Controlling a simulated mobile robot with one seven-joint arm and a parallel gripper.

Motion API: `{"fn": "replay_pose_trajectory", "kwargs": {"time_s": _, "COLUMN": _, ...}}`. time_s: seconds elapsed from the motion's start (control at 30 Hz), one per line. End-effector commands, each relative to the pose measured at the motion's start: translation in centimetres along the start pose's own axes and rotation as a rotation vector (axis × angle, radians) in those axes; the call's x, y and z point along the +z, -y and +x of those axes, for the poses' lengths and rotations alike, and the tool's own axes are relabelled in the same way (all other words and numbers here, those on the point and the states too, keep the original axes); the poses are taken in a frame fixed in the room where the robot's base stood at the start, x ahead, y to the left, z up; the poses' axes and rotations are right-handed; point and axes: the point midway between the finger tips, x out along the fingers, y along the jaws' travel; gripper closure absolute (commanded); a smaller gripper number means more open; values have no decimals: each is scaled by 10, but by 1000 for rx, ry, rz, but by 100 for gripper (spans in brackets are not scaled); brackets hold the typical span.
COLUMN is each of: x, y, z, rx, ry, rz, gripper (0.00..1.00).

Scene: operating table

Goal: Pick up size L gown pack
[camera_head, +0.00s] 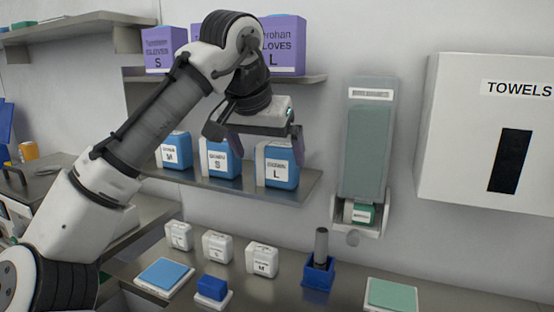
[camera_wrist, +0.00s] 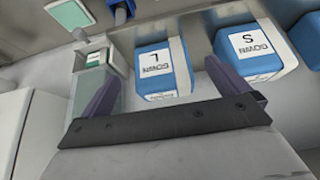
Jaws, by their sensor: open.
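The size L gown pack (camera_head: 281,172) is a blue pack with a white label marked L. It stands upright at the right end of the middle shelf (camera_head: 240,192). My gripper (camera_head: 266,143) is open and empty, above and around the top of the L pack in the head view. In the wrist view the L pack (camera_wrist: 163,75) shows between the two purple fingers (camera_wrist: 162,80), with no clear contact. I cannot tell the exact depth between fingers and pack.
A blue S gown pack (camera_head: 219,160) stands just left of the L pack, with an M pack (camera_head: 174,151) further left. Purple glove boxes (camera_head: 284,45) sit on the shelf above. A wall dispenser (camera_head: 366,150) is to the right. White packs (camera_head: 262,260) stand on the counter below.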

Motion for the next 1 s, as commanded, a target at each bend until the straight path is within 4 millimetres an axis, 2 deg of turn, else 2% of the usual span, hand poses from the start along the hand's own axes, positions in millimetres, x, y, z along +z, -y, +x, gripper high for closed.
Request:
{"fn": "replay_pose_trajectory", "kwargs": {"time_s": 0.17, "x": -15, "y": 0, "z": 6, "rx": -1, "ry": 0, "rz": 0, "gripper": 0}}
{"fn": "replay_pose_trajectory", "kwargs": {"time_s": 0.3, "x": -37, "y": 0, "z": 17, "rx": -2, "ry": 0, "rz": 0, "gripper": 0}}
{"fn": "replay_pose_trajectory", "kwargs": {"time_s": 0.4, "x": -33, "y": 0, "z": 37, "rx": -2, "ry": -1, "rz": 1, "gripper": 0}}
{"fn": "replay_pose_trajectory", "kwargs": {"time_s": 0.5, "x": -33, "y": 0, "z": 46, "rx": -1, "ry": -2, "rz": 0, "gripper": 0}}
{"fn": "replay_pose_trajectory", "kwargs": {"time_s": 0.77, "x": -33, "y": 0, "z": 49, "rx": 0, "ry": -3, "rz": 0, "gripper": 0}}
{"fn": "replay_pose_trajectory", "kwargs": {"time_s": 1.0, "x": -33, "y": 0, "z": 49, "rx": 0, "ry": -3, "rz": 0, "gripper": 30}}
